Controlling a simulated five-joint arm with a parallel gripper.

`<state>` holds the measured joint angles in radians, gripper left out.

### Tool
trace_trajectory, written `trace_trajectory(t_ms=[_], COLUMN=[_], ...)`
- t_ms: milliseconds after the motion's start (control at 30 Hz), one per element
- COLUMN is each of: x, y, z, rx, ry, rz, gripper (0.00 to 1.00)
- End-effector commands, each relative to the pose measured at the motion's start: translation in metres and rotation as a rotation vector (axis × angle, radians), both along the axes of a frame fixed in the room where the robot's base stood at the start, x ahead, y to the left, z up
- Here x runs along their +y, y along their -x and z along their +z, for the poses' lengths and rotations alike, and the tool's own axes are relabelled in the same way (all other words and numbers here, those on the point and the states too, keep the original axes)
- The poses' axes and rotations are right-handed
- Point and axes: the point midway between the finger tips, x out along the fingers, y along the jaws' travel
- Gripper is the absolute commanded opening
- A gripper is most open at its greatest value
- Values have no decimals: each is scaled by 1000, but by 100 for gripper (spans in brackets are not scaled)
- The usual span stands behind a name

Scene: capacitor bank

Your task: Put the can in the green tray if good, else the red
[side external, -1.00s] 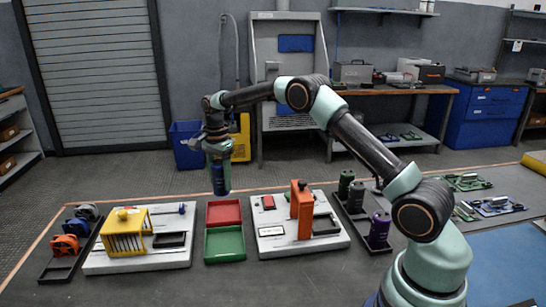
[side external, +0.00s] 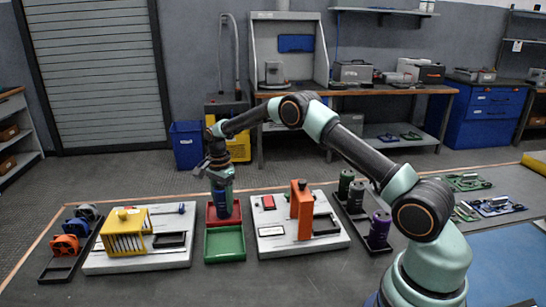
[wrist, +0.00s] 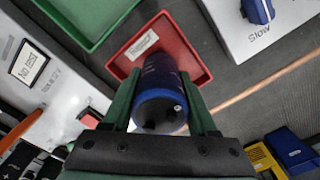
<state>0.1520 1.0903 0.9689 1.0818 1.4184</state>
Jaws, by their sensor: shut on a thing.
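A dark blue can (wrist: 160,95) with two terminals on its near end is between the fingers of my gripper (wrist: 160,110). In the side external view my gripper (side external: 222,180) is shut on the can (side external: 222,205), which is upright over the red tray (side external: 211,220). The can's lower end is at or just above the tray floor; I cannot tell whether it touches. The red tray also shows in the wrist view (wrist: 190,62), around the can's far end. The green tray (side external: 225,256) is empty, in front of the red one; part of it shows in the wrist view (wrist: 95,38).
A white panel with a yellow guard (side external: 124,233) stands left of the trays. Another with an orange upright block (side external: 301,208) stands right. A rack with green, grey and purple cans (side external: 379,230) is further right. Orange and blue reels (side external: 65,246) lie far left.

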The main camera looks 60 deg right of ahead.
Motion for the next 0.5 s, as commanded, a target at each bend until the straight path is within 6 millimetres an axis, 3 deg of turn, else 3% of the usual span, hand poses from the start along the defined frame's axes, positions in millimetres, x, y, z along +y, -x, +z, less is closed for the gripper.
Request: trace_trajectory(t_ms=[67, 100, 133, 500], x=[0, 0, 0, 0], y=[0, 0, 0, 0], z=[-2, -2, -2, 0], rx=[0, 1, 1, 0], ry=[0, 0, 0, 0], rz=[0, 0, 0, 0], gripper=[0, 74, 85, 89])
